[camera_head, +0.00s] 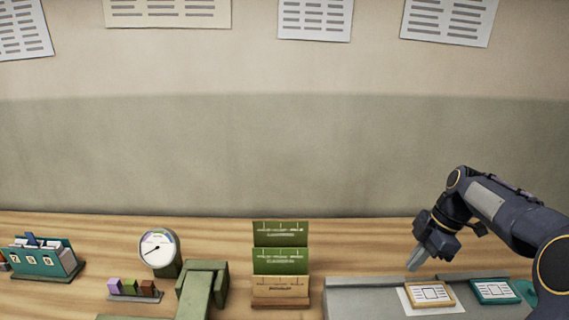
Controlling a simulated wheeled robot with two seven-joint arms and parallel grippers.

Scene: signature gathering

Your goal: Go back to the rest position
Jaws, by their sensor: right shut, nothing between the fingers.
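My right gripper (416,258) comes in from the right on its dark arm. It is shut and empty. Its fingertips point down and to the left, above the back edge of a grey tray or board (368,299). Just to the right of and in front of its fingertips lies a tan-framed stamp or card (432,294) on a white sheet (455,309). I cannot tell its exact height over the table. My left gripper and left arm are not in view.
A teal-framed card (494,291) lies right of the tan one. A green card rack (281,262) stands mid-table. Left of it are a green block-like object (200,288), a round dial (159,249), small coloured blocks (131,287) and a teal file box (45,260). A wall stands behind.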

